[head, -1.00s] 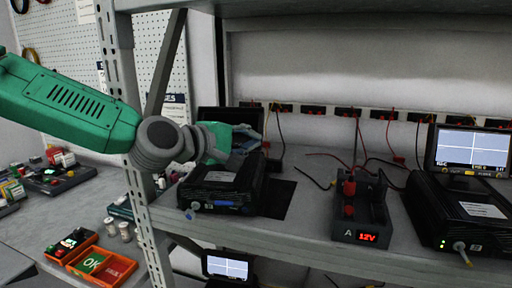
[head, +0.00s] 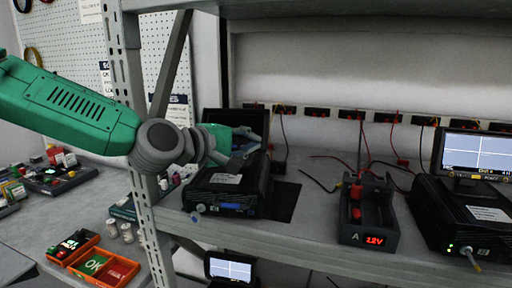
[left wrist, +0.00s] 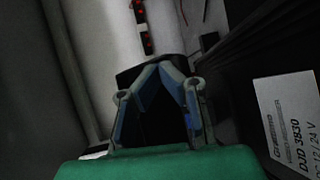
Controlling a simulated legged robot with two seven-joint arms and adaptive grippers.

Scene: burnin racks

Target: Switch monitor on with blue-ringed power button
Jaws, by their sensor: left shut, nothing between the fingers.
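A dark monitor (head: 225,117) stands at the back of the shelf behind the left black box (head: 226,190); its screen shows no picture. My left gripper (head: 250,143) is over the rear of that box, in front of the monitor's lower part and hiding some of it. In the left wrist view the fingers of my left gripper (left wrist: 163,72) meet at the tips, shut and empty, with a dark shape just beyond. I cannot make out a blue-ringed button or whether the tips touch anything. My right gripper is out of view.
A lit monitor (head: 475,155) stands behind the right black box (head: 462,215). A power unit (head: 368,220) reading 12V sits between the boxes with loose red and black wires. A rack post (head: 140,160) stands close by my left arm. Orange bins (head: 95,262) are lower left.

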